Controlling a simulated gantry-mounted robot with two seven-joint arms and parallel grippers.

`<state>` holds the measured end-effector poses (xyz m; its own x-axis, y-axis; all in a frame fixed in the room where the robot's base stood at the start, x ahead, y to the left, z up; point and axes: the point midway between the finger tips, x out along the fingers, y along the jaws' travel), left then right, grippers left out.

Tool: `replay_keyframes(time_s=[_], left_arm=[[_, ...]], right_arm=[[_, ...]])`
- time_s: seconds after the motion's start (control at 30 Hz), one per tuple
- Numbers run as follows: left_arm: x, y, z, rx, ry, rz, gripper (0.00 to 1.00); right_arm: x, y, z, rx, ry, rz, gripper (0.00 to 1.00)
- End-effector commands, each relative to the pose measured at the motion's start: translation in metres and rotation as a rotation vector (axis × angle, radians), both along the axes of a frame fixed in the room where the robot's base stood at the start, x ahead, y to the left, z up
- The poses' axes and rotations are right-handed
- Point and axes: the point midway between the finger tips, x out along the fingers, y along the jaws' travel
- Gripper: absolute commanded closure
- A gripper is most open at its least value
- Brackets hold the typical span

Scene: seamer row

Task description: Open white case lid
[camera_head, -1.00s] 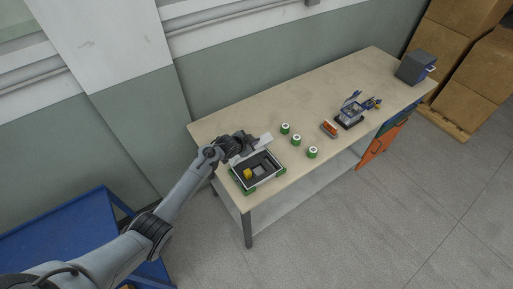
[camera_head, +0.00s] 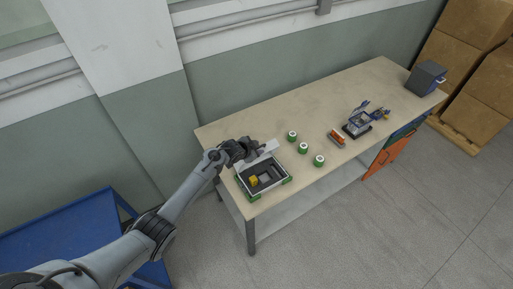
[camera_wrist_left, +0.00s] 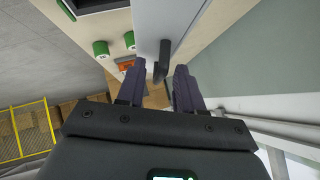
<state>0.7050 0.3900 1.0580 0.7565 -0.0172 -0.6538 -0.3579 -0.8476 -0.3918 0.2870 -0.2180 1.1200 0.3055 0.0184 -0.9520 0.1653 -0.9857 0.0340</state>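The white case (camera_head: 271,187) stands on the near left part of the table, with a dark interior holding a yellow piece and a grey piece. Its lid (camera_head: 265,153) is raised and tilted up along the back edge; it also shows as a pale panel in the left wrist view (camera_wrist_left: 165,22). My left gripper (camera_head: 249,148) is at the raised lid. In the left wrist view its fingers (camera_wrist_left: 157,80) are apart, with a dark handle-like bar (camera_wrist_left: 162,62) of the lid near the gap. I see no finger pressing on it. My right gripper is out of view.
Several green-and-white cylinders (camera_head: 303,148) stand right of the case. An orange block (camera_head: 337,138), a blue-grey device (camera_head: 357,122) and a dark grey box (camera_head: 427,77) are farther right. The table's middle back (camera_head: 290,105) is clear. A blue cart (camera_head: 75,235) stands at left.

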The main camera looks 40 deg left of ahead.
Motion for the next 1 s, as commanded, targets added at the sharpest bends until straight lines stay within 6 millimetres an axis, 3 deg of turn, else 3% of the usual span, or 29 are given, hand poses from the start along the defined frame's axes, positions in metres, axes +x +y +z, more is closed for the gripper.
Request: replay_keyframes(time_s=[0.47, 1.0], left_arm=[[-0.003, 0.001, 0.008, 0.001, -0.006, 0.0, 0.64], [-0.059, 0.002, 0.054, 0.001, -0.006, -0.001, 0.64]], right_arm=[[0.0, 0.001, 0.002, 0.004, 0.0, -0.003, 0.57], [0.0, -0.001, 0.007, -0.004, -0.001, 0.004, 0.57]])
